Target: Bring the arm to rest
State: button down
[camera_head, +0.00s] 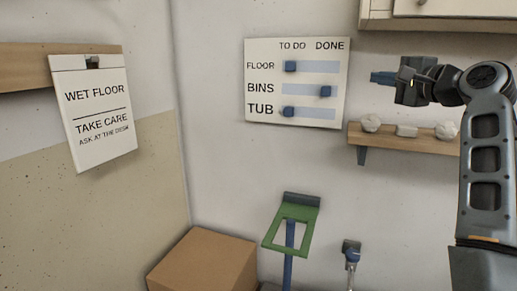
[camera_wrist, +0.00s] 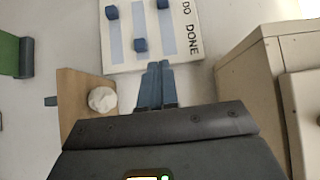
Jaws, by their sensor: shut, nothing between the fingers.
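My arm (camera_head: 487,150) rises at the right of the head view. My gripper (camera_head: 374,78) points left there, in front of the wall to the right of the board. In the wrist view my gripper (camera_wrist: 158,70) has its two blue fingers together, with nothing between them. The fingertips overlap the lower edge of the white board (camera_wrist: 115,62) in that view. I cannot tell how far they are from the wall.
The board (camera_head: 297,119) has three blue sliders: BINS is to the right, FLOOR and TUB to the left. A shelf (camera_head: 400,143) with pale lumps is below my gripper, a cabinet (camera_head: 440,22) above. A cardboard box (camera_head: 205,262) and green frame (camera_head: 272,238) stand low.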

jog(key=s+f+n+h, duration=0.1)
jog(key=s+f+h, duration=0.35)
jog(key=f, duration=1.05)
jog(key=s+f+h, duration=0.1)
jog(key=s+f, duration=0.7)
jog(key=f, duration=0.8)
jog(key=s+a+f+n+h, duration=0.1)
jog(key=s+f+n, duration=0.1)
jog(key=s+f, duration=0.6)
jog(key=s+a+f+n+g+h, duration=0.1)
jog(key=s+f+n, duration=0.1)
jog(key=s, duration=1)
jog(key=s+a+f+n+h, duration=0.1)
jog(key=s+a+f+n, duration=0.15)
jog(key=s, duration=0.95)
jog(key=s+a+r+n, duration=0.1)
jog(key=s+r, duration=0.3)
jog(key=s, duration=0.5)
jog(key=s+a+r+n+y, duration=0.1)
jog(key=s+r+n, duration=0.3)
jog(key=s, duration=0.5)
jog(key=shift+a+n+g, duration=0.15)
jog(key=shift+n+g, duration=0.15)
jog(key=shift+n, duration=0.05)
